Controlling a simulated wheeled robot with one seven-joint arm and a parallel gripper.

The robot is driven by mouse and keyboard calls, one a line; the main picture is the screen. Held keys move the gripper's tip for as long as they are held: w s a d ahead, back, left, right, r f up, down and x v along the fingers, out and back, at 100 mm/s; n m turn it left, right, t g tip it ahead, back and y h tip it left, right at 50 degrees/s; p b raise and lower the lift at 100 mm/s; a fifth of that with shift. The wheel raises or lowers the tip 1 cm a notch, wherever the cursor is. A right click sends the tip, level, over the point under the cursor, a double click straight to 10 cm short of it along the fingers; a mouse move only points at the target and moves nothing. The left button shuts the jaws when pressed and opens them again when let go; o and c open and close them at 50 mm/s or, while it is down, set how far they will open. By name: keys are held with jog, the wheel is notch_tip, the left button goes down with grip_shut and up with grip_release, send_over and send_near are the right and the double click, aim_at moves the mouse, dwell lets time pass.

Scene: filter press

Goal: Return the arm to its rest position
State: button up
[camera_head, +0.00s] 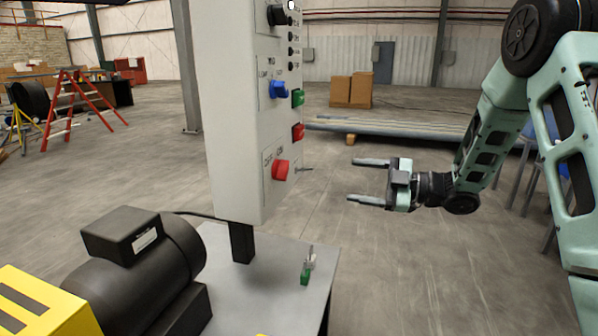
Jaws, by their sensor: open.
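My gripper (369,180) is at the end of my teal arm (487,137), right of the middle of the view. Its two grey fingers point left and are apart, with nothing between them. It is beside the grey control box (235,120), clear of it by a gap. The box has a black knob (277,15), a blue switch (278,89), a green button (298,97), a red button (298,131) and a red switch (280,170). A thin metal piece (304,169) sticks out to the right near the red switch.
A black motor (140,262) and a small green-and-grey item (306,268) are on the grey table (268,300) below the box. A red ladder (82,105), cardboard boxes (350,90) and long metal beams (400,128) are farther back. Open floor lies below my gripper.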

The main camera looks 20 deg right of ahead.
jog(key=w+a+r+m+h+p, duration=0.3)
jog(key=a+m+h, duration=0.15)
jog(key=a, duration=0.35)
jog(key=s+a+m+g+h+p, duration=0.1)
jog(key=s+a+m+h+p, duration=0.3)
jog(key=a, duration=0.3)
jog(key=s+a+m+g+h+p, duration=0.1)
jog(key=s+g, duration=0.3)
jog(key=s, duration=1.1)
jog(key=s+a+m+g+h+p, duration=0.2)
jog(key=s+a+g+h, duration=0.2)
jog(key=s, duration=1.2)
jog(key=shift+r+g, duration=0.4)
jog(key=shift+g, duration=0.4)
